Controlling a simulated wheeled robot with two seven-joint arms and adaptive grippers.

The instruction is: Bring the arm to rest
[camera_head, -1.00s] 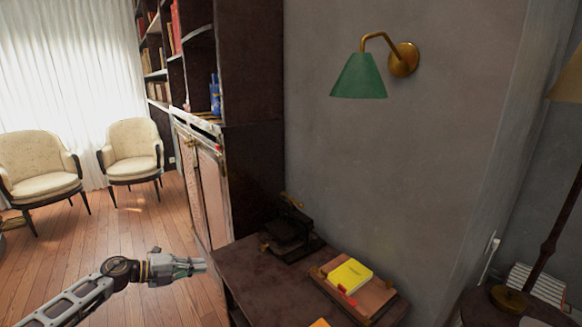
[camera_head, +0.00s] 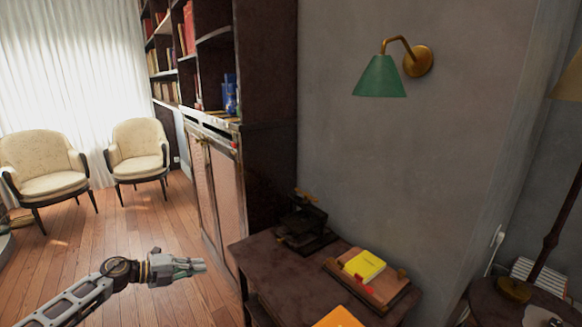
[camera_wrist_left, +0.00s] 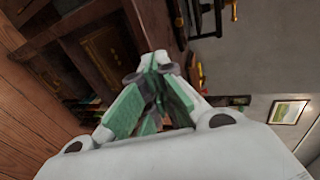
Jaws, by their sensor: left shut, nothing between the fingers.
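My left arm comes in from the lower left of the head view. Its gripper (camera_head: 188,267) hangs over the wooden floor, left of the dark side table (camera_head: 262,262), and touches nothing there. The gripper is shut and empty. In the left wrist view its green-padded fingers (camera_wrist_left: 155,75) meet at their tips, with nothing between them. No teapot can be made out in either view. My right gripper does not show.
The side table holds a dark metal device (camera_head: 303,222), a wooden tray (camera_head: 385,291) with a yellow notebook (camera_head: 362,266), and an orange item (camera_head: 338,318). A tall bookcase (camera_head: 266,75) stands behind. Two cream armchairs (camera_head: 45,165) are far left. Open floor (camera_head: 120,235) lies between.

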